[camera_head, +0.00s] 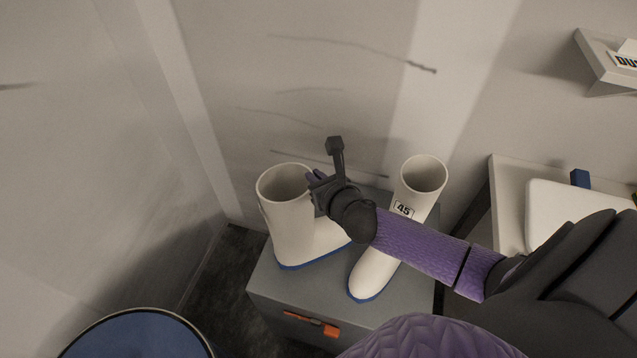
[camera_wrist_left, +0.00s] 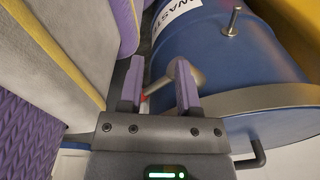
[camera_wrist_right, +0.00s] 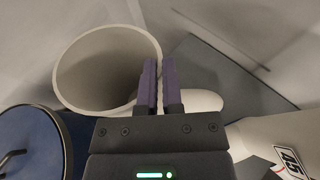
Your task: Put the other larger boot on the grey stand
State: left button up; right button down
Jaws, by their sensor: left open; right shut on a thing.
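Two white boots with blue soles stand upright on the grey stand (camera_head: 262,281). The left boot (camera_head: 288,231) has its open top beside my right gripper (camera_head: 316,186), which is shut on its shaft rim; the rim also shows between the fingers in the right wrist view (camera_wrist_right: 158,85). The right boot (camera_head: 424,176) carries a "45" label and is partly hidden behind my right forearm. Its label also shows in the right wrist view (camera_wrist_right: 288,160). My left gripper (camera_wrist_left: 160,88) is open and empty in the left wrist view, out of the head view.
A blue drum (camera_head: 140,338) stands at the lower left of the head view, and a blue waste drum (camera_wrist_left: 225,55) is close to my left gripper. An orange-handled tool (camera_head: 318,323) is on the stand's front. A white bench (camera_head: 508,185) is at right, below a shelf (camera_head: 600,65).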

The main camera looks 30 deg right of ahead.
notch_tip(320, 180, down, 2)
jog(key=shift+f+b, duration=0.1)
jog(key=shift+b, duration=0.25)
jog(key=c, duration=1.2)
grip_release()
jog(key=shift+f, duration=0.1)
jog(key=shift+c, duration=0.2)
pick_arm(q)
jog(key=shift+s+a+f, duration=0.1)
jog(key=shift+a+f, duration=0.05)
jog(key=shift+f, duration=0.6)
pick_arm(e)
jog(key=o, duration=0.5)
jog(key=shift+c, duration=0.2)
